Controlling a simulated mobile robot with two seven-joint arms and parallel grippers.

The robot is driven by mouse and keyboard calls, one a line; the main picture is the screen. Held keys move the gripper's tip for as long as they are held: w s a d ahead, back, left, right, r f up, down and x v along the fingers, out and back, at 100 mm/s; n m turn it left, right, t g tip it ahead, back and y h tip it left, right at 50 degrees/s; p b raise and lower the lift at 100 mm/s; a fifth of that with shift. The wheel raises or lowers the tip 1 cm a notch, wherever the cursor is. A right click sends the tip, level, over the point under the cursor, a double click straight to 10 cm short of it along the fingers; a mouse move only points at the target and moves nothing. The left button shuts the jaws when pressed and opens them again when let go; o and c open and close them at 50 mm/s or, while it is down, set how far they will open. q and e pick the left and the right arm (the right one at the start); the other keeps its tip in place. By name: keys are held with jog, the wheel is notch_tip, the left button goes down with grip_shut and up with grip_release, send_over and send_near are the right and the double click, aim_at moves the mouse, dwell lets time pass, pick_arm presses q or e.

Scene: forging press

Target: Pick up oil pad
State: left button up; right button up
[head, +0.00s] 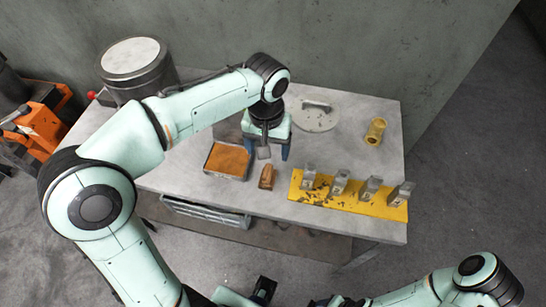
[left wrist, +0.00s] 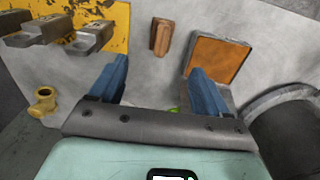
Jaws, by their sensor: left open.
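An orange-brown square pad (head: 228,160) lies in a shallow grey tray on the table; it fits the oil pad best. It also shows in the left wrist view (left wrist: 216,60), at upper right. A small brown block (head: 267,177) lies just right of the tray; the wrist view shows it too (left wrist: 161,38). My left gripper (head: 266,152) points down above the table, behind the block and right of the tray. Its blue fingers (left wrist: 158,75) are apart with nothing held. A bit of green shows low between them.
A yellow plate (head: 345,204) with several grey metal blocks lies at the table's front right. A brass fitting (head: 375,131) and a round grey lid (head: 313,115) lie behind. A large grey drum (head: 136,70) stands at the back left. A wall closes the back.

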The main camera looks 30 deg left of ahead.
aim_at(268, 171)
pick_arm(q)
jog(key=f, duration=0.4)
jog(key=f+b, duration=0.1)
jog(key=f, duration=0.2)
jog(key=shift+s, duration=0.3)
jog(key=shift+w+a+f+b, duration=0.1)
jog(key=shift+w+f+b, duration=0.05)
jog(key=shift+f, duration=1.4)
jog(key=shift+w+a+f+b, duration=0.1)
jog(key=shift+f+b, duration=0.05)
jog(key=shift+f, duration=1.35)
pick_arm(e)
jog(key=shift+s+f, duration=0.5)
jog(key=shift+f, duration=0.35)
pick_arm(q)
jog(key=shift+c, duration=0.3)
jog(key=c, duration=1.1)
jog(key=shift+c, duration=0.2)
jog(key=shift+r, duration=0.1)
